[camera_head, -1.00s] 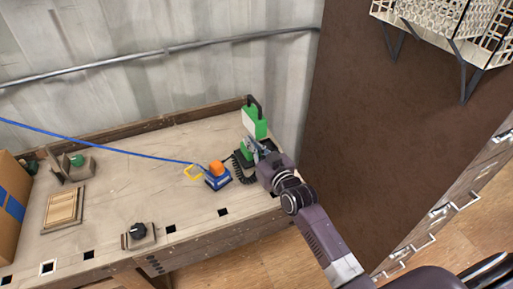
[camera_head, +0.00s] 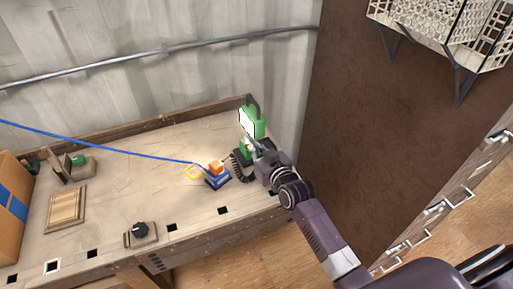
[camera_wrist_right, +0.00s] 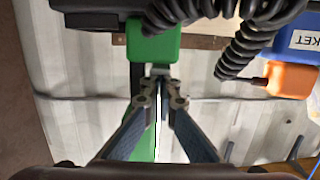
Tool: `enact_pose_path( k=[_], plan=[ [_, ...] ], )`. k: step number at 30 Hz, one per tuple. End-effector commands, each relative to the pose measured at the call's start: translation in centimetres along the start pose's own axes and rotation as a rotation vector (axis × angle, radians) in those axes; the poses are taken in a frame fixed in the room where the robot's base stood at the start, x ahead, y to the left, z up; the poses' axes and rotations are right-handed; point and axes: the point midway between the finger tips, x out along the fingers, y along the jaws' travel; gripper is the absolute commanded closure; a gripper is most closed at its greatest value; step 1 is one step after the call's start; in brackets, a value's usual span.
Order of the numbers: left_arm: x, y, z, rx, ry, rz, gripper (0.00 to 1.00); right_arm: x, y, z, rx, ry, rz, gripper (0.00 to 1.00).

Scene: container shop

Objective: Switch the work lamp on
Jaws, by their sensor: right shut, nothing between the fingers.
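The work lamp (camera_head: 259,128) is green with a dark handle on top and stands at the back right of the workbench. Its front panel glows white, and light falls on the bench before it. My right gripper (camera_head: 253,145) is shut and empty, close in front of the lamp's lower part. In the right wrist view, my gripper's fingertips (camera_wrist_right: 161,72) are together near the green lamp body (camera_wrist_right: 154,43). I cannot tell whether they touch it. The lamp's switch is not clearly visible. My left gripper is out of view.
A blue block with an orange top (camera_head: 217,178) and a black coiled cord (camera_head: 237,168) are left of the gripper. A black knob box (camera_head: 140,234) sits at the bench front. A brown cabinet side (camera_head: 385,130) rises on the right. The bench middle is clear.

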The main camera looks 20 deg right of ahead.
Motion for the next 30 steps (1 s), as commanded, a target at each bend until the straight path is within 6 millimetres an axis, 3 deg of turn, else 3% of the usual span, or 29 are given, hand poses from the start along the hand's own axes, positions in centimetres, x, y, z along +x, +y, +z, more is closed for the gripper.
enact_pose_path(
  k=[16, 21, 30],
  plan=[
    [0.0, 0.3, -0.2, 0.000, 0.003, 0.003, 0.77, -9.8, 0.0, 0.1, 0.000, -0.003, 0.000, 1.00],
    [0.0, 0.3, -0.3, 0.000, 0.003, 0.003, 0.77, -11.3, 0.0, 0.1, -0.001, -0.003, 0.000, 1.00],
    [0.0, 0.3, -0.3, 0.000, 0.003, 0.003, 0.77, -11.6, 0.0, 0.0, 0.000, -0.001, 0.000, 1.00]
  ],
)
